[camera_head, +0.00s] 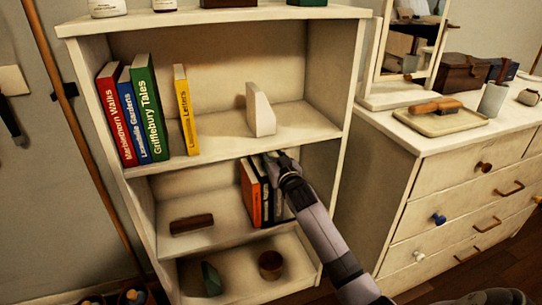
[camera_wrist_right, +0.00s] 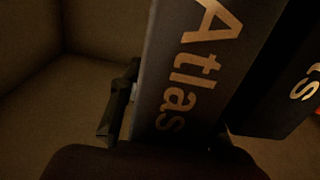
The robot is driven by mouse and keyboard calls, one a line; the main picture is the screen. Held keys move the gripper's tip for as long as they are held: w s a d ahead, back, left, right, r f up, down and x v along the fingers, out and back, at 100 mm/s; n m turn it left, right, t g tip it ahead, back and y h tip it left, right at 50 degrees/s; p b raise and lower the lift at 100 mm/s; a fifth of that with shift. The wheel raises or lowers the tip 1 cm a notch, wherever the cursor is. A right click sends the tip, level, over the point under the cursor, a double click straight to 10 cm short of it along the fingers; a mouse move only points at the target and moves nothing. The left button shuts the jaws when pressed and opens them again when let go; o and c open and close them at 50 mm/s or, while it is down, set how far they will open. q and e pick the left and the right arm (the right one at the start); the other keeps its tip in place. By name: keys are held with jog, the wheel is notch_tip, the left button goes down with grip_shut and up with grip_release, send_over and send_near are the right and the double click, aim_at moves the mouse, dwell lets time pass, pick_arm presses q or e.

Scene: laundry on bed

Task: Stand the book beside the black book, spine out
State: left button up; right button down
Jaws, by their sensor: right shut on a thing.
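My right gripper (camera_head: 284,160) reaches into the middle shelf. It is shut on a dark book with "Atlas" on its spine (camera_wrist_right: 190,70), with one finger on each side in the right wrist view. This book stands roughly upright at the right end of a short row, its lettered spine facing my wrist. A black book (camera_wrist_right: 275,90) is right of it in the wrist view; only the end of its lettering shows. In the head view the black book (camera_head: 265,191) is between an orange book (camera_head: 250,196) and the held book, which my arm partly covers. My left gripper is out of view.
The upper shelf (camera_head: 225,128) holds several coloured books and a white bookend (camera_head: 260,110). A brown block (camera_head: 192,224) lies left on the middle shelf. The bottom shelf has a green object (camera_head: 211,278) and a brown cup (camera_head: 270,264). A dresser (camera_head: 440,180) stands at right.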

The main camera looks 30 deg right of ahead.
dwell(0.4)
jog(key=c, duration=1.2)
grip_release()
jog(key=shift+f, duration=0.1)
jog(key=shift+s, duration=0.15)
